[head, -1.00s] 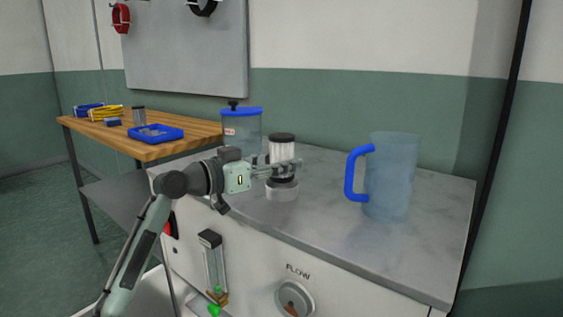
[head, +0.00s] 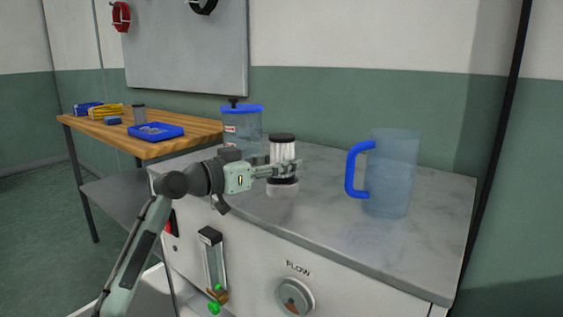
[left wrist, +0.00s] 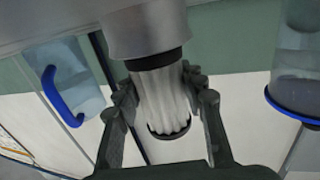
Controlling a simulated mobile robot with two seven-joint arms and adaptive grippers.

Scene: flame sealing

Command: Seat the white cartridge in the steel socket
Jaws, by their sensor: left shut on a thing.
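The steel socket (head: 282,190) is a short round cup directly under the cartridge. In the left wrist view the cartridge (left wrist: 160,98) lies between my fingers (left wrist: 162,118), and its black end meets the mouth of the socket (left wrist: 145,28). I cannot tell how deep that end sits. My right gripper is not in view.
A clear jug with a blue handle (head: 392,172) stands to the right on the bench top (head: 340,222). A blue-lidded canister (head: 242,127) stands close behind my gripper. A wooden table (head: 185,133) with a blue tray (head: 157,131) is at the back left. The bench front right is clear.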

